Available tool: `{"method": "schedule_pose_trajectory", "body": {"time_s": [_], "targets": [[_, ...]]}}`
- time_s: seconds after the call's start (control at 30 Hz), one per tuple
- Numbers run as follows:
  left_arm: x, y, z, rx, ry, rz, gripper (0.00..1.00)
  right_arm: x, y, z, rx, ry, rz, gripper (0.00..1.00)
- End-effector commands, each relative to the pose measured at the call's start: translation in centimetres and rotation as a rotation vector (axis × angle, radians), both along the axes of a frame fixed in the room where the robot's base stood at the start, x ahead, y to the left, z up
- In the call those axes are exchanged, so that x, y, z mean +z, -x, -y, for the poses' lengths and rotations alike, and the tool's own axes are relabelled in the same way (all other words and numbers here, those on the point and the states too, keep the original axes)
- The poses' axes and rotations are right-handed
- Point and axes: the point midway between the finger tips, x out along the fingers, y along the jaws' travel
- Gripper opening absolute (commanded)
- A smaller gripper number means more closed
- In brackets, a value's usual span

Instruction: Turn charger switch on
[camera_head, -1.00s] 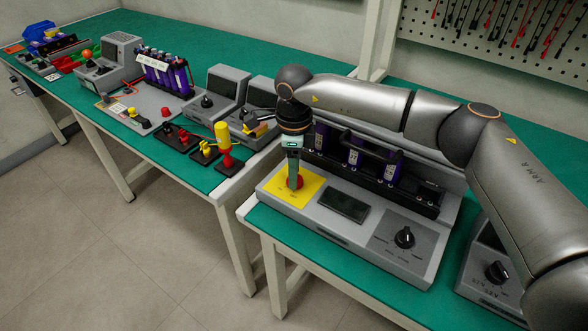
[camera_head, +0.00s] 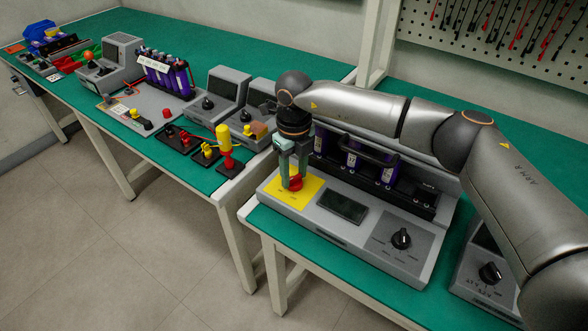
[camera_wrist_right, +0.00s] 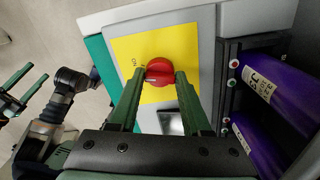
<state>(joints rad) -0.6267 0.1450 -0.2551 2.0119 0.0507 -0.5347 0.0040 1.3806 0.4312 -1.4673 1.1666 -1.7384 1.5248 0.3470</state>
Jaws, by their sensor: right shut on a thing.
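The charger (camera_head: 425,262) is a grey unit on the right-hand green bench. Its red rotary switch (camera_head: 296,183) sits on a yellow panel (camera_head: 315,185) at the charger's left end. My right gripper (camera_head: 291,182) points down over the panel, shut on the red switch. In the right wrist view the red switch (camera_wrist_right: 160,71) shows between the green fingertips of the right gripper (camera_wrist_right: 155,80). "ON" lettering is left of the switch there. My left gripper (camera_wrist_right: 20,92) shows at the left edge of that view, its fingers apart and empty.
Purple batteries (camera_head: 357,158) stand in the charger behind a black handle. A dark display (camera_head: 343,207) and a black dial (camera_head: 401,239) lie to the right of the switch. Another dialled unit (camera_head: 487,280) stands at the right. The left bench holds a yellow-handled switch (camera_head: 224,145).

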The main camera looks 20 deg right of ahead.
Motion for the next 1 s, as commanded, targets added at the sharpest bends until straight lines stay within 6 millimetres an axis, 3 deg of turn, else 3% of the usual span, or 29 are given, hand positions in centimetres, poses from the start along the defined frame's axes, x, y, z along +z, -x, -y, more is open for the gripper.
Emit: {"method": "schedule_pose_trajectory", "body": {"time_s": [0.43, 1.0], "targets": [[0.82, -0.34, 0.04, 0.005, 0.004, 0.012, 0.5, 0.14, -0.07, 0.03, -0.228, -0.001, 0.002, 0.0], [0.14, 0.56, -0.26, 0.009, -0.001, -0.011, 0.5, 0.12, -0.1, 0.04, -0.263, -0.001, 0.003, 0.0]]}}
